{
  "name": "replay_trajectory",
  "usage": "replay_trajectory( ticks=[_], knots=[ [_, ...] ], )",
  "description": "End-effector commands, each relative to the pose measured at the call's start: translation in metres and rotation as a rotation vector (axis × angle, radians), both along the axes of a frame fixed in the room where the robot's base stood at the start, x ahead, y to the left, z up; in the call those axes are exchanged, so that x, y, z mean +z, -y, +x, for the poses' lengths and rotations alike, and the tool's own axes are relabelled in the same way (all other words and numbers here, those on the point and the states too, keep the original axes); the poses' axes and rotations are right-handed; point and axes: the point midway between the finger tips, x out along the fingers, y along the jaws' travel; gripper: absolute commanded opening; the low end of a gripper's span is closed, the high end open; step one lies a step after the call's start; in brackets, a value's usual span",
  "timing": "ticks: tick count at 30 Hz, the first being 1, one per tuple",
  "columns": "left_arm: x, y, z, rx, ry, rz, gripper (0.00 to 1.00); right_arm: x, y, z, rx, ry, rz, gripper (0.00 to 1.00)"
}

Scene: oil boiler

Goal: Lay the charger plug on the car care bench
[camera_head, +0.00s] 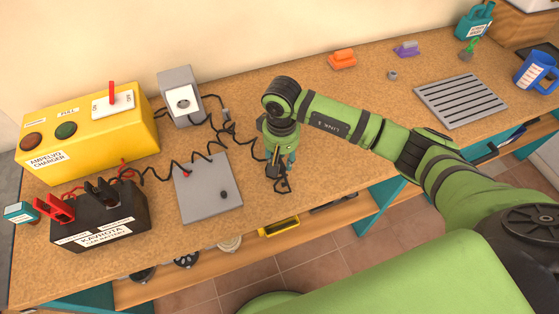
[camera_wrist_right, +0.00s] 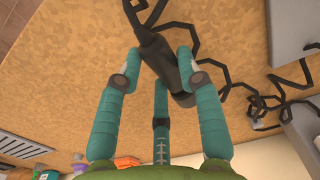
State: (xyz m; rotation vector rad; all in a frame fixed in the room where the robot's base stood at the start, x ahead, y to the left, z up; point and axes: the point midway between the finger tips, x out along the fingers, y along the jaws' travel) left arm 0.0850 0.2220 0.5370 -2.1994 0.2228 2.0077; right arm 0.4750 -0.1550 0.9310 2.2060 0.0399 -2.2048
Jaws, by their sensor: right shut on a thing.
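The charger plug (camera_wrist_right: 158,50) is a black piece with a black cable, held between the teal fingers of my right gripper (camera_wrist_right: 158,75) in the right wrist view. In the head view my right gripper (camera_head: 280,160) points down over the car care bench (camera_head: 330,172), near its front edge, and the plug (camera_head: 275,171) shows dark at the fingertips. The plug is low over the speckled tan top; I cannot tell whether it touches. The fingers hide part of it. My left gripper is not in view.
A yellow charger (camera_head: 88,135), a black car battery (camera_head: 100,222) and a grey plate (camera_head: 208,190) stand to the left. A grey box (camera_head: 180,95) stands behind, with tangled black cables (camera_head: 222,125) nearby. A slotted grey tray (camera_head: 460,100) lies right. Bench top right of my gripper is clear.

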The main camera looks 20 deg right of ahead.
Motion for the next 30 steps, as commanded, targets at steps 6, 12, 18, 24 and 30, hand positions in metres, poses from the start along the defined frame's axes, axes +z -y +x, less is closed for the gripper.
replay_trajectory(
  ticks=[6, 12, 18, 24, 30],
  knots=[
    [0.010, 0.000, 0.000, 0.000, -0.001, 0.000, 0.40, -0.013, -0.004, 0.003, -0.002, -0.007, 0.000, 0.04],
    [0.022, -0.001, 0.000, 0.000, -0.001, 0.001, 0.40, -0.039, -0.004, 0.004, -0.001, -0.003, 0.001, 0.04],
    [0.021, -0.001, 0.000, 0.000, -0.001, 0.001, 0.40, -0.044, -0.004, 0.005, 0.001, 0.001, 0.000, 0.04],
    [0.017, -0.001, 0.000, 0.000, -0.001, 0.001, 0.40, -0.048, -0.003, 0.005, 0.000, 0.001, -0.001, 0.04],
    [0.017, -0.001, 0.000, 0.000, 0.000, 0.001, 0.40, -0.047, -0.003, 0.005, 0.000, 0.000, 0.000, 0.60]
  ],
)
